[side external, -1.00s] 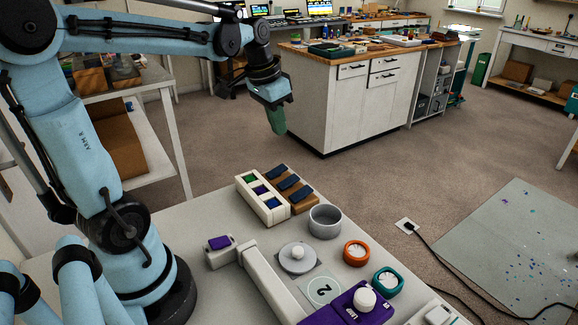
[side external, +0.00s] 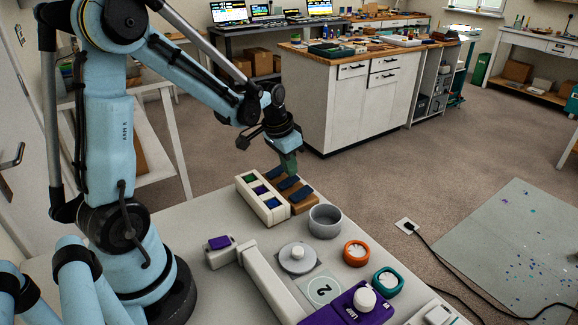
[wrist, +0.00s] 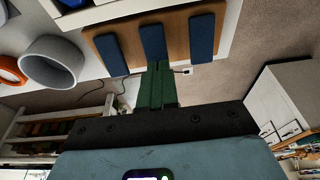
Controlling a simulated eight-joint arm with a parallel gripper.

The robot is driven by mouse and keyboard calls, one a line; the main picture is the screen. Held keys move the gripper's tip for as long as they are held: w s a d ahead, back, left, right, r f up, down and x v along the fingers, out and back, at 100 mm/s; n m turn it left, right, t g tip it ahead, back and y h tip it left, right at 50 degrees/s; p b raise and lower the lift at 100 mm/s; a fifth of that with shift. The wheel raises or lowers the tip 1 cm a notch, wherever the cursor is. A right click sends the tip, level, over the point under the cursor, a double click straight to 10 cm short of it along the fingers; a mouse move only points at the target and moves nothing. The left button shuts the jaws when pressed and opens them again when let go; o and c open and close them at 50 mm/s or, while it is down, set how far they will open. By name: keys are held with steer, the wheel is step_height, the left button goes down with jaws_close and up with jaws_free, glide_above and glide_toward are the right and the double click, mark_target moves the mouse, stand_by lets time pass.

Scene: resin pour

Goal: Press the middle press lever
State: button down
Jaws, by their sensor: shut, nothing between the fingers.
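A brown wooden block (side external: 307,206) carries three dark blue press levers in a row. The middle press lever (side external: 289,183) lies between the other two; in the wrist view it (wrist: 152,40) is in the centre, with one blue lever on each side. My gripper (side external: 290,172) has green fingers, shut and empty, pointing down over the block by the middle lever. In the wrist view the fingertips (wrist: 157,66) line up with the near end of the middle lever. I cannot tell whether they touch it.
A white block (side external: 272,212) with green, blue and purple inserts stands beside the wooden block. A grey cup (side external: 325,222), an orange ring (side external: 356,253) and a teal ring (side external: 388,282) stand nearby. A purple-ended device (side external: 350,305) fills the front.

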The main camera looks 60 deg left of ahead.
steer(key=shift+w+f, duration=0.15)
steer(key=shift+f, duration=0.45)
steer(key=shift+w+f+g, duration=0.2)
steer(key=shift+g, duration=0.2)
steer(key=shift+s, duration=0.15)
steer(key=shift+s+r, duration=0.1)
steer(key=shift+s, duration=0.65)
steer(key=s+r, duration=0.3)
steer(key=r, duration=1)
steer(key=shift+s+r, duration=0.15)
steer(key=shift+r, duration=0.2)
